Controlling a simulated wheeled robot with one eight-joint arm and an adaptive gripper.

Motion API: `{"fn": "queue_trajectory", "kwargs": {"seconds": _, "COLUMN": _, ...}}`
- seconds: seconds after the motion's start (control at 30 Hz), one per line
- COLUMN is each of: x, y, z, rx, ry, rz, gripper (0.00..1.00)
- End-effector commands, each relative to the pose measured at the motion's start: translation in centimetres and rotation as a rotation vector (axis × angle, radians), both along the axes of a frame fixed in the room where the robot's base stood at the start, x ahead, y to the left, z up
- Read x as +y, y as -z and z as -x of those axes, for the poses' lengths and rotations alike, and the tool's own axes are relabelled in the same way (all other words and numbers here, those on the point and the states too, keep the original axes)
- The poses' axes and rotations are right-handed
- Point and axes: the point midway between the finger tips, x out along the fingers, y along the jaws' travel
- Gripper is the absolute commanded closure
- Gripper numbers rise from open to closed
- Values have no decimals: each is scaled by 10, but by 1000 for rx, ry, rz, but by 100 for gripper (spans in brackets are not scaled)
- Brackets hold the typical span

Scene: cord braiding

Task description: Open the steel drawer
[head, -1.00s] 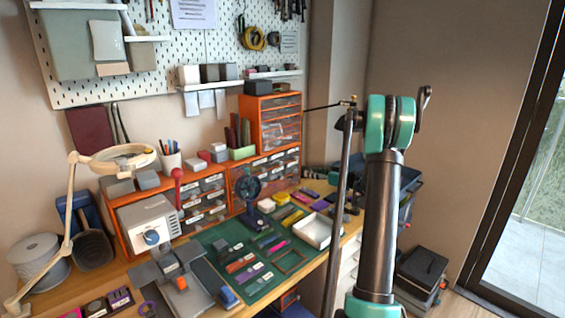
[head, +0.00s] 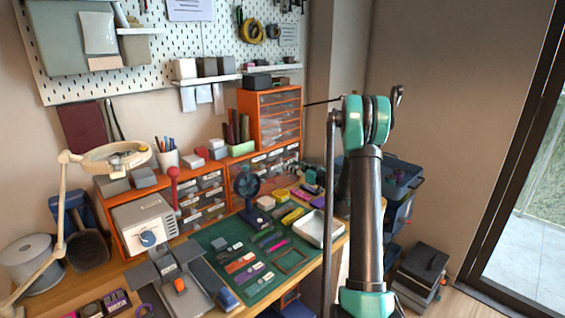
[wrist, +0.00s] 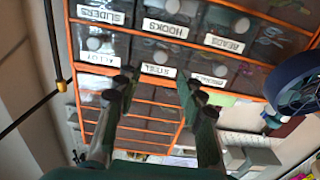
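The steel drawer (wrist: 160,70) is a clear-fronted drawer with a white label and a pale round knob, upside down in the wrist view. It sits in an orange-framed cabinet (wrist: 140,30) between the alloy drawer and another small drawer. It looks shut. My gripper (wrist: 156,82) is open and empty, its two dark fingertips on either side of the steel label and apart from each other. I cannot tell whether they touch the drawer front. In the head view the orange cabinet (head: 234,182) stands at the back of the bench, and its labels are too small to read.
The alloy drawer (wrist: 99,58), hooks drawer (wrist: 165,28) and sliders drawer (wrist: 100,14) are close by. A dark blue fan (head: 247,187) stands in front of the cabinet.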

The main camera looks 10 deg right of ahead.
Motion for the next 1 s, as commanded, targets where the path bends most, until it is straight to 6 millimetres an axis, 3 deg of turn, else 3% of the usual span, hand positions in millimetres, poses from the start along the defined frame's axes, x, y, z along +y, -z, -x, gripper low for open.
{"fn": "queue_trajectory", "kwargs": {"seconds": 0.2, "x": 25, "y": 0, "z": -33, "rx": 0, "ry": -3, "rz": 0, "gripper": 61}}
{"fn": "queue_trajectory", "kwargs": {"seconds": 0.4, "x": 39, "y": 0, "z": -53, "rx": 0, "ry": -2, "rz": 0, "gripper": 61}}
{"fn": "queue_trajectory", "kwargs": {"seconds": 0.83, "x": 44, "y": 0, "z": -60, "rx": 0, "ry": 0, "rz": 0, "gripper": 61}}
{"fn": "queue_trajectory", "kwargs": {"seconds": 1.0, "x": 44, "y": 0, "z": -60, "rx": 0, "ry": 0, "rz": 0, "gripper": 82}}
